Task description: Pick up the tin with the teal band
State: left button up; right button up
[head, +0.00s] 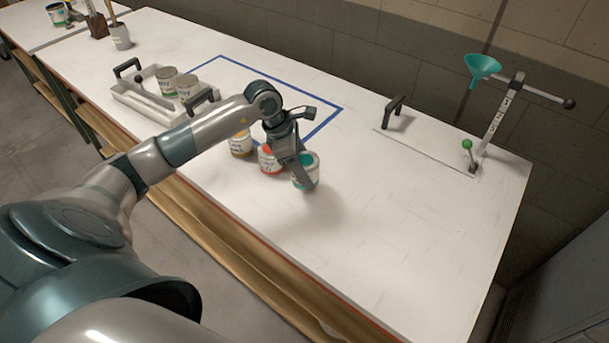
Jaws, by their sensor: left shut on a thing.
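The tin with the teal band (312,174) is at the middle of the white table, the rightmost of three tins in a row. My left gripper (304,174) comes down over it from the left and is shut on it. One finger shows across the tin's front. I cannot tell whether the tin touches the table. A red-banded tin (268,160) stands just left of it, partly behind the gripper. A yellow-banded tin (240,145) stands further left. My right gripper is not in view.
A white tray (140,108) with black handles holds two tins (188,87) at the left. Blue tape (325,123) outlines an area behind the row. A teal funnel (481,68) on a stand and a black handle (393,112) are at the right. The table's right front (410,240) is clear.

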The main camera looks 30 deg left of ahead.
pick_arm(q)
jog(key=s+d+r+b, duration=0.3)
jog(key=s+d+r, duration=0.3)
jog(key=s, duration=0.1)
jog(key=shift+s+d, duration=0.25)
dwell(0.5)
